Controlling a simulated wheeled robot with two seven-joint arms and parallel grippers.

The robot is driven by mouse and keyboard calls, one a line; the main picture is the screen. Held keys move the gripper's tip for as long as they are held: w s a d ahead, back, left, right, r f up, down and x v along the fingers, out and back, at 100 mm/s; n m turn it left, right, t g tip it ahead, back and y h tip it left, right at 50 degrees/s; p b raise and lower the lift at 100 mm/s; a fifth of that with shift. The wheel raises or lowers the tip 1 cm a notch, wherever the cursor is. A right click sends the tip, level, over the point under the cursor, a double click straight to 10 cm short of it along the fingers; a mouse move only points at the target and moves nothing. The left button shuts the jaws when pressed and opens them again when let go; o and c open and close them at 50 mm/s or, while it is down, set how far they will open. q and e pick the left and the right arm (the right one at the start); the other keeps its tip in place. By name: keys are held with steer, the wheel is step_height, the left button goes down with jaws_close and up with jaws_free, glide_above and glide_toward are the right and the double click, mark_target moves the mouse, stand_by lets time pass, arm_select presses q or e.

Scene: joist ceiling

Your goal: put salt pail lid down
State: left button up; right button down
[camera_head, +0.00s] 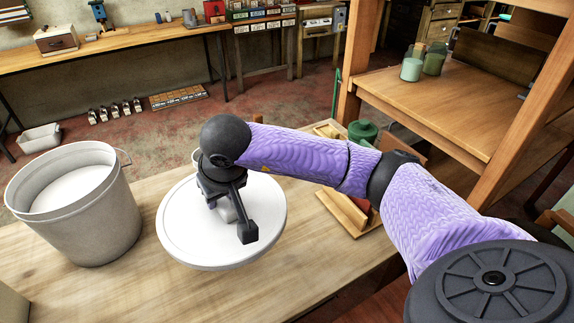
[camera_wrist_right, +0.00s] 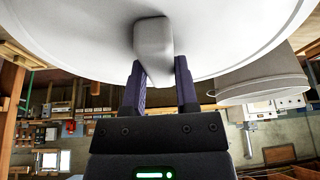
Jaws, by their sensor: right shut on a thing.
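The salt pail lid (camera_head: 182,232) is a round white disc beside the pail, over the wooden bench top. My right gripper (camera_head: 235,214) is above the lid's middle and shut on its block-shaped handle. In the right wrist view the handle (camera_wrist_right: 153,45) sits between the two fingers of the gripper (camera_wrist_right: 160,72), with the lid (camera_wrist_right: 225,30) spreading behind it. I cannot tell whether the lid touches the bench. The grey salt pail (camera_head: 85,225) stands upright and open at the left, with white salt (camera_head: 70,190) inside. It also shows in the right wrist view (camera_wrist_right: 262,84). My left gripper is out of view.
The bench top (camera_head: 140,285) has bare wood in front of the lid. A wooden tray-like thing (camera_head: 350,215) and a dark green jar (camera_head: 362,132) lie to the right, behind my right arm. A wooden shelf (camera_head: 430,105) stands at the back right.

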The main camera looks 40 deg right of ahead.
steer(key=w+d+f+m+b, duration=0.1)
steer(key=w+d+f+b, duration=0.4)
steer(key=d+f, duration=0.4)
steer(key=shift+h, duration=0.3)
steer(key=f+b, duration=0.1)
steer(key=f, duration=0.4)
steer(key=f+b, duration=0.2)
steer(key=f, duration=0.3)
steer(key=shift+w+d, duration=0.15)
steer(key=shift+w, duration=0.05)
steer(key=shift+r, duration=0.15)
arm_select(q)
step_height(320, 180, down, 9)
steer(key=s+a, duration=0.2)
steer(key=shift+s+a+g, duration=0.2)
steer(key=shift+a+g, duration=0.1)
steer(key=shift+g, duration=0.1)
arm_select(e)
steer(key=shift+c, duration=1.8)
jaws_free()
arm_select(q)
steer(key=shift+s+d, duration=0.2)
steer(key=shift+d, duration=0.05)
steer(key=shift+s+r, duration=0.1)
